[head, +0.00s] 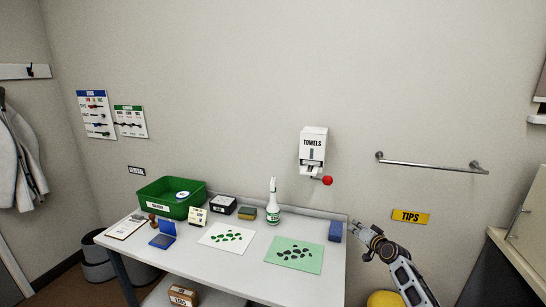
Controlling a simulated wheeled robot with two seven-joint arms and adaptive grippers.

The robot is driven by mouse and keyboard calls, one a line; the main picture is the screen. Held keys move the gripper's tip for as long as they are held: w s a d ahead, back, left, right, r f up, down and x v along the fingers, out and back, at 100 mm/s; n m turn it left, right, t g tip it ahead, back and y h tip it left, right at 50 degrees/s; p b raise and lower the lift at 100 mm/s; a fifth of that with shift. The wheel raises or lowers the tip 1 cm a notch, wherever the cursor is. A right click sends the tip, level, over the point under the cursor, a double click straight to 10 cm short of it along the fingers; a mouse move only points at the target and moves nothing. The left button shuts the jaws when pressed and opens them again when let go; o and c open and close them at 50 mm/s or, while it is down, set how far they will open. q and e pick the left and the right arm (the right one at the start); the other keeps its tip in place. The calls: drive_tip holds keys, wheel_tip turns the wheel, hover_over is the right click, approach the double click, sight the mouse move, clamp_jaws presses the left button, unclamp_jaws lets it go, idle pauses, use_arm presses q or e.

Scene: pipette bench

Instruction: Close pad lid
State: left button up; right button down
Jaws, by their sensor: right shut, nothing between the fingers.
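A small blue pad (161,241) lies on the left part of the white table. Its blue lid (168,227) stands raised at the back of the base, so the pad is open. My right gripper (361,240) is beyond the table's right end, in front of the wall, far from the pad. It is shut and empty. My left gripper is out of view.
The table (215,262) also carries a clipboard (126,227), green bin (158,205), spray bottle (272,205), white sheet (218,248) and green sheet (285,266). A blue block (335,232) stands at the right end. The front strip is clear.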

drive_tip(key=s+d+f+n+g+h, duration=0.15)
drive_tip(key=s+f, duration=0.25)
drive_tip(key=f, duration=0.6)
drive_tip(key=s+d+f+n+g+h, duration=0.15)
drive_tip(key=s+f, duration=0.25)
drive_tip(key=f, duration=0.6)
drive_tip(key=s+d+f+n+g+h, duration=0.15)
drive_tip(key=s+f, duration=0.25)
drive_tip(key=f, duration=0.6)
drive_tip(key=s+a+f+n+g, duration=0.3)
drive_tip(key=s+f, duration=1.5)
drive_tip(key=s, duration=0.2)
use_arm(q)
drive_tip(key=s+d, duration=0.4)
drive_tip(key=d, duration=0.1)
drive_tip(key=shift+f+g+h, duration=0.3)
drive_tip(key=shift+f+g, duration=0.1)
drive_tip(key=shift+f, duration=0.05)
use_arm(e)
drive_tip(key=s+a+f+g, duration=0.2)
drive_tip(key=s+a+f, duration=0.1)
drive_tip(key=s, duration=1.1)
drive_tip(key=s+a+f+g, duration=0.2)
drive_tip(key=s+f, duration=0.4)
drive_tip(key=s, duration=0.9)
drive_tip(key=s+a+f+g+y, duration=0.1)
drive_tip(key=s+a+f, duration=0.3)
drive_tip(key=s, duration=1)
drive_tip(key=shift+s+f+g, duration=0.2)
drive_tip(key=shift+f+g, duration=0.45)
